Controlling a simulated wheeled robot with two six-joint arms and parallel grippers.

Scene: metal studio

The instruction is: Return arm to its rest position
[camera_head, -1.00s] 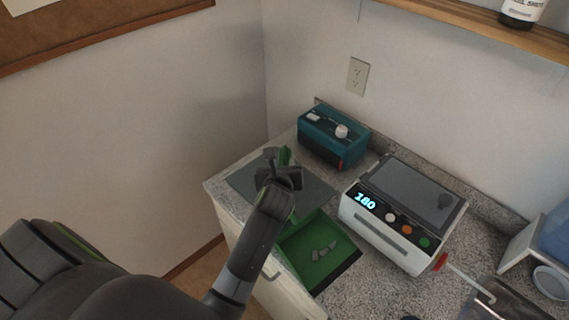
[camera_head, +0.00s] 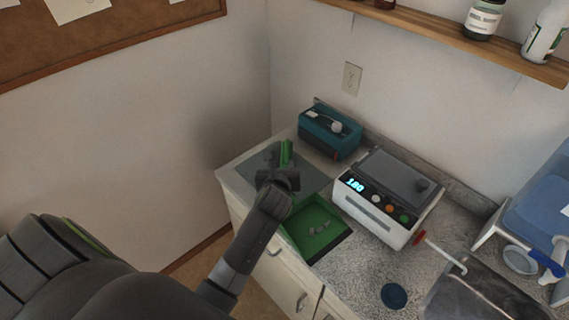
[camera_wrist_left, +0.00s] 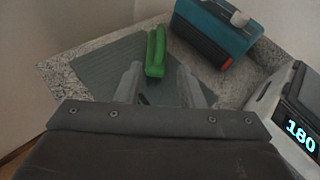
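My left arm comes in from the left in the head view. Its gripper (camera_head: 277,172) is over or near the grey mat (camera_head: 315,178) at the counter's left end. In the left wrist view the two fingers (camera_wrist_left: 160,88) are apart with nothing held between them. A green object (camera_wrist_left: 156,52) lies on the mat just beyond the fingertips; it also shows behind the gripper in the head view (camera_head: 287,151). I cannot tell the exact gap to it. My right gripper is not in view.
A green tray (camera_head: 335,243) with small grey pieces lies in front of the mat. A teal device (camera_head: 330,135) stands behind it. A white machine (camera_head: 375,220) reading 180 is to the right. A dark round disc (camera_head: 394,296) and a blue-topped unit (camera_head: 540,205) are farther right.

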